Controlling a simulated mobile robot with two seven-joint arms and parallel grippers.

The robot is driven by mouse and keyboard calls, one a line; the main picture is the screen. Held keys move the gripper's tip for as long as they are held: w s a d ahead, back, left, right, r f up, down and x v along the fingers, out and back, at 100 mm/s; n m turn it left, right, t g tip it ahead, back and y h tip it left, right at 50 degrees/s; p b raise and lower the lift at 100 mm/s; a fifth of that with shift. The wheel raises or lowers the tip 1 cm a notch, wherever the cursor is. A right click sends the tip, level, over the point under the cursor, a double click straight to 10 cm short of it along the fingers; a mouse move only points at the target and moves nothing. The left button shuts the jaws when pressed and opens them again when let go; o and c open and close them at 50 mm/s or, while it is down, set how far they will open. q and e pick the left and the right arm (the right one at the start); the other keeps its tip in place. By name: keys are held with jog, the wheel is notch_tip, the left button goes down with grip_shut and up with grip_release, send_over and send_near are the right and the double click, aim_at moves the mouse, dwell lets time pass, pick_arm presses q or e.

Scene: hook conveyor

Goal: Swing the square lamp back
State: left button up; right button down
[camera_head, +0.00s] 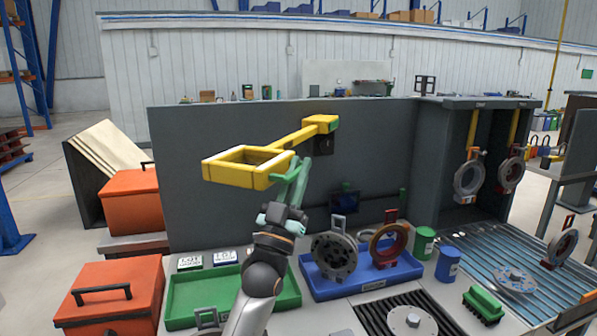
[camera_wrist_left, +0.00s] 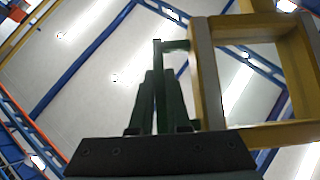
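The square lamp (camera_head: 232,168) is a yellow open square frame on a yellow arm, joined to a yellow block (camera_head: 321,124) on the dark grey panel. It juts out to the left in the head view. In the left wrist view the lamp frame (camera_wrist_left: 207,75) fills the right side. My left gripper (camera_head: 297,168) has green fingers pointing up beside the frame's right end, just below the lamp arm. My right gripper is not in view.
Below stand a green tray (camera_head: 181,310), a blue tray (camera_head: 318,284) holding round flanged parts, and orange boxes (camera_head: 112,293) at left. A conveyor (camera_head: 480,248) and hanging hooks are at right. The air left of the lamp is clear.

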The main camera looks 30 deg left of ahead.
pick_arm(q)
grip_shut()
dwell(0.9)
